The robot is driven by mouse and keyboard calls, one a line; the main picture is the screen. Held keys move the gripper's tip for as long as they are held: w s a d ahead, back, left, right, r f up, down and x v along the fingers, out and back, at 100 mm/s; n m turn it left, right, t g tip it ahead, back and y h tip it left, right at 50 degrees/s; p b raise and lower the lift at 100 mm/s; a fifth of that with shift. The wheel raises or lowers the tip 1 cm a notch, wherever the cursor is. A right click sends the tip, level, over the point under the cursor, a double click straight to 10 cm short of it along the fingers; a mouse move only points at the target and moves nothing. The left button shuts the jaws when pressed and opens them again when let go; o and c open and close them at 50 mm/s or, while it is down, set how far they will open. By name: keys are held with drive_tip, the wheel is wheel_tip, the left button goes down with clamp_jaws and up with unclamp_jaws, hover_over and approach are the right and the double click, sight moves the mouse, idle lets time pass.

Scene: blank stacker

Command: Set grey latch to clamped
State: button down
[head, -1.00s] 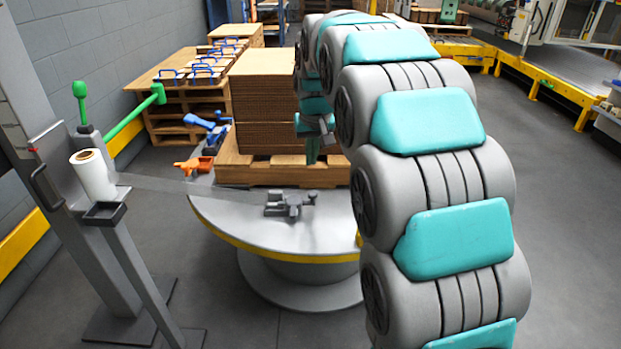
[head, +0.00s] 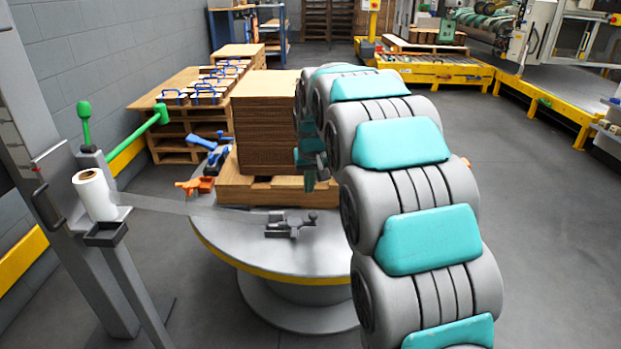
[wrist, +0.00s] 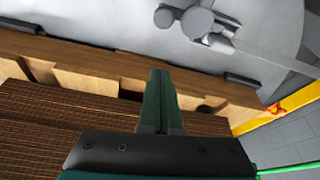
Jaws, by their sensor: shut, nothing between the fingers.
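The grey latch (head: 289,224) sits on the front part of the round grey turntable (head: 232,243), ahead of the pallet. It has a lever arm with a dark round knob at its right end. In the wrist view the latch (wrist: 205,22) shows at the top, right of centre. My gripper (wrist: 158,75) points toward the pallet edge in the wrist view, its green fingers together and empty. It is apart from the latch. In the head view my gripper (head: 310,180) is partly hidden by my arm, beside the cardboard stack.
A cardboard stack (head: 265,122) stands on a wooden pallet (head: 250,190) on the turntable. A clear film runs from a white roll (head: 96,195) at the left toward the latch. Blue (head: 212,146) and orange (head: 197,186) clamps lie left of the pallet. Floor at the right is clear.

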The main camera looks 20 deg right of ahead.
sight(305, 225)
drive_tip(key=x, duration=0.4)
drive_tip(key=shift+f, duration=0.3)
drive_tip(key=shift+s+a+r, duration=0.1)
drive_tip(key=shift+s+r, duration=0.05)
drive_tip(key=shift+s, duration=1.75)
